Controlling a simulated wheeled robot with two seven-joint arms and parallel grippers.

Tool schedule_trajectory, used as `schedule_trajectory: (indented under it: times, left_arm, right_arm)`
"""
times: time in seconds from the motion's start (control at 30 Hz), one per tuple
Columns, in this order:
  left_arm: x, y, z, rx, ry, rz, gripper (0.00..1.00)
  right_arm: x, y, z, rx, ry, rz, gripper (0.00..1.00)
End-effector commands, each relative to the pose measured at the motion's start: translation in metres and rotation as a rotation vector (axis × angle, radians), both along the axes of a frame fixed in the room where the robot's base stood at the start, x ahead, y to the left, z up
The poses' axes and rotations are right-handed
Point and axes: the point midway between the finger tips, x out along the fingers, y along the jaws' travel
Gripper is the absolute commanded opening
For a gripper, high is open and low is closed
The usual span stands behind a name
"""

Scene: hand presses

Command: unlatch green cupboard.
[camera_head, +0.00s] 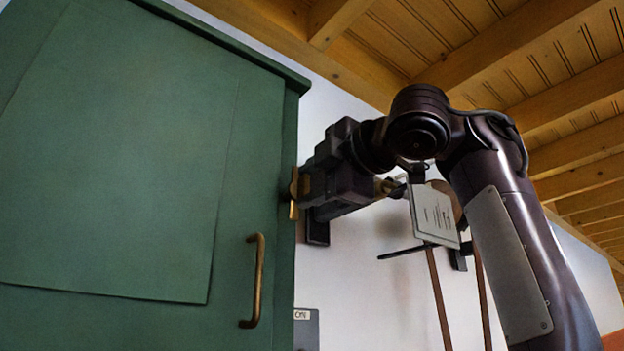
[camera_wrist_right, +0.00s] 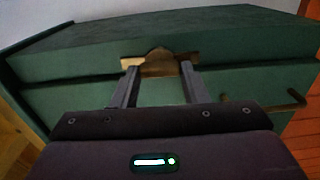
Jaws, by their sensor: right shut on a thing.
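The green cupboard (camera_head: 120,150) fills the left of the head view, with its door shut. A brass handle (camera_head: 258,280) stands upright near the door's right edge; it also shows at the right of the wrist view (camera_wrist_right: 290,104). A brass latch (camera_head: 293,194) sits on the cupboard's right edge, above the handle. My right gripper (camera_head: 300,188) is at this latch. In the right wrist view its two fingers close on the latch's rounded middle piece (camera_wrist_right: 159,62), and the fingertips hide part of it. My left gripper is in neither view.
A white sign (camera_head: 434,214) and long thin poles (camera_head: 439,300) are at the wall behind my right arm. A grey box (camera_head: 306,328) is beside the cupboard at the bottom. Wooden beams (camera_head: 490,50) run overhead.

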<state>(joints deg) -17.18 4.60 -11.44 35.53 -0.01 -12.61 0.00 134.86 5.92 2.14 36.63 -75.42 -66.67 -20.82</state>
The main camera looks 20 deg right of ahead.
Motion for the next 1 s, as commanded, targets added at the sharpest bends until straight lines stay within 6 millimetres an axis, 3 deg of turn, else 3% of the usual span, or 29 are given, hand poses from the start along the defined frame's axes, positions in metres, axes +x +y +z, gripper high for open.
schedule_trajectory:
  times: [0.57,0.6,0.77,1.0]
  left_arm:
    - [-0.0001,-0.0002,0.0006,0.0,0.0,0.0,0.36]
    - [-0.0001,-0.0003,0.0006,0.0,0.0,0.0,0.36]
    - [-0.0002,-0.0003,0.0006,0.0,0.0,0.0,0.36]
    - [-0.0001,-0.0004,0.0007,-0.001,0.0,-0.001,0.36]
  right_arm:
    - [0.0009,0.0008,-0.0021,-0.039,-0.01,0.001,0.17]
    - [0.001,0.0008,-0.0022,-0.039,-0.01,0.001,0.41]
    - [0.0008,0.0007,-0.0018,-0.037,-0.01,0.0,0.62]
    - [0.0002,0.0002,-0.001,-0.034,-0.011,0.0,0.62]
